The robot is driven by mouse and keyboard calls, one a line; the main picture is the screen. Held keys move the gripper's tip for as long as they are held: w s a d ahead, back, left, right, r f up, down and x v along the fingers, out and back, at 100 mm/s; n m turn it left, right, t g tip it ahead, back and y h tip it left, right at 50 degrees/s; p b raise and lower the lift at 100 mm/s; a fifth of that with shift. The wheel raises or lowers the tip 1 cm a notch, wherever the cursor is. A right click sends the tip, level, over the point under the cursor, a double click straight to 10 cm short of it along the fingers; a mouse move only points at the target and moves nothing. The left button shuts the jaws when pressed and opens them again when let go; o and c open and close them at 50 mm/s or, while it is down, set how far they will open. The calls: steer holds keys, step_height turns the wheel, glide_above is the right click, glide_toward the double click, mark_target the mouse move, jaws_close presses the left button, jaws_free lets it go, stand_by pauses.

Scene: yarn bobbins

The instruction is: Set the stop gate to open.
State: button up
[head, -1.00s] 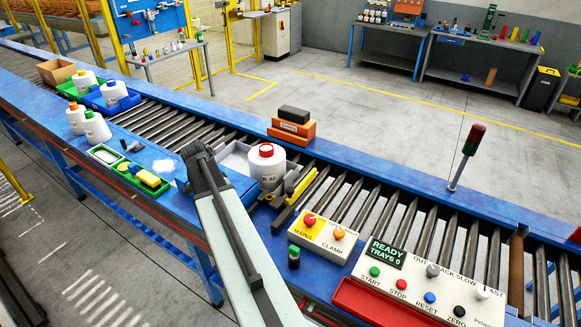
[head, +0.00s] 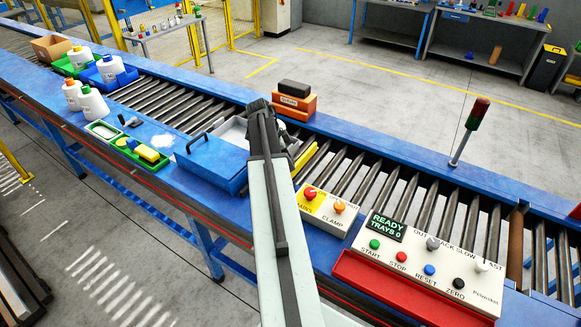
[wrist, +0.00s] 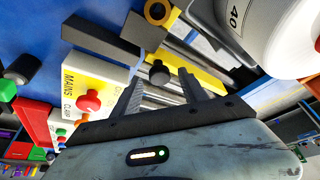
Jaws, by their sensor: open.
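The stop gate appears to be the yellow bar (head: 305,158) across the rollers, partly hidden behind my arm in the head view. In the wrist view the yellow bar (wrist: 205,70) runs diagonally beyond my fingers, beside dark grey blocks. A round black knob (wrist: 158,72) shows between the fingertips, in front of the bar; I cannot tell whether it touches them. My gripper (wrist: 160,88) is open and holds nothing. In the head view my arm's dark end (head: 262,112) hides the fingers. I cannot tell whether the gate is open or closed.
The mains and clamp panel (head: 328,208) is right of my arm, with the larger button panel (head: 425,262) beyond.

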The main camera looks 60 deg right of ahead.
steer(key=shift+s+d+f, duration=0.1)
steer(key=shift+f, duration=0.45)
steer(key=shift+r, duration=0.15)
jaws_close()
stand_by(0.8)
